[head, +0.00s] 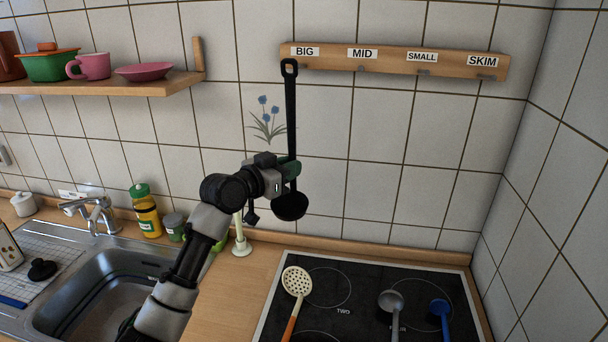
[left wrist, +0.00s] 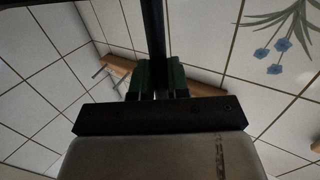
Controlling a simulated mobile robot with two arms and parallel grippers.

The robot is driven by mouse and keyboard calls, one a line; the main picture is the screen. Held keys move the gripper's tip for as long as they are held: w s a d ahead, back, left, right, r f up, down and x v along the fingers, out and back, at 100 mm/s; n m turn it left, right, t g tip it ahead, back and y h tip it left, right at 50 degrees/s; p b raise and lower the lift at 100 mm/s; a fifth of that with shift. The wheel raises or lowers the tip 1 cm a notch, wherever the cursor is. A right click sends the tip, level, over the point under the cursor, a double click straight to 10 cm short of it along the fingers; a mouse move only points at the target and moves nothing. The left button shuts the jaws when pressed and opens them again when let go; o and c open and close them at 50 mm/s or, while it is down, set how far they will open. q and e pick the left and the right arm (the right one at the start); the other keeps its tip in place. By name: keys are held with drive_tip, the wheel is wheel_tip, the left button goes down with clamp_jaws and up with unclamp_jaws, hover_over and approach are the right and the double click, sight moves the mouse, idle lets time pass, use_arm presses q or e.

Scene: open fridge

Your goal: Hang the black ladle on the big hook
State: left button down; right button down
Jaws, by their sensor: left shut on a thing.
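The black ladle (head: 291,115) hangs upright from my left gripper (head: 290,171), bowl down and handle up. The green fingers are shut on the lower handle, just above the bowl (head: 290,205). In the left wrist view the green fingertips (left wrist: 156,80) close around the black handle (left wrist: 154,35). The ladle's top eye (head: 289,67) is at the left end of the wooden hook rack (head: 392,58), just below and left of the BIG label (head: 305,51). The big hook is not clearly visible; I cannot tell whether the eye touches it. My right gripper is out of view.
A shelf (head: 150,88) with pink and green dishes is at upper left. Below are a sink (head: 110,290), bottles and a cooktop (head: 350,310). A skimmer (head: 296,282), grey ladle (head: 391,302) and blue ladle (head: 440,308) lie on the cooktop.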

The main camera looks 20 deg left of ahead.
use_arm(q)
drive_tip(key=shift+w+a+f+b, duration=0.1)
drive_tip(key=shift+w+a+b, duration=0.15)
drive_tip(key=shift+w, duration=0.55)
drive_tip(key=shift+w+a+f+b, duration=0.15)
drive_tip(key=shift+w+b, duration=0.25)
drive_tip(key=shift+w, duration=0.4)
drive_tip(key=shift+w+a+r+b, duration=0.1)
drive_tip(key=shift+w+a+b, duration=0.15)
drive_tip(key=shift+w, duration=0.55)
drive_tip(key=shift+w+a, duration=0.1)
drive_tip(key=shift+w, duration=0.2)
drive_tip(key=shift+f+b, duration=0.1)
drive_tip(key=shift+b, duration=0.35)
drive_tip(key=shift+w, duration=0.15)
drive_tip(key=shift+w+a+b, duration=0.2)
drive_tip(key=shift+w+b, duration=0.3)
drive_tip(key=shift+w, duration=0.25)
drive_tip(key=shift+w+a+b, duration=0.2)
drive_tip(key=shift+w+b, duration=0.25)
drive_tip(key=shift+w, duration=0.25)
drive_tip(key=shift+w, duration=0.3)
drive_tip(key=shift+w+a+r, duration=0.1)
drive_tip(key=shift+a+r, duration=0.05)
drive_tip(key=shift+r, duration=0.05)
drive_tip(key=shift+w+a+r+b, duration=0.15)
drive_tip(key=shift+w+b, duration=0.2)
drive_tip(key=shift+b, duration=0.1)
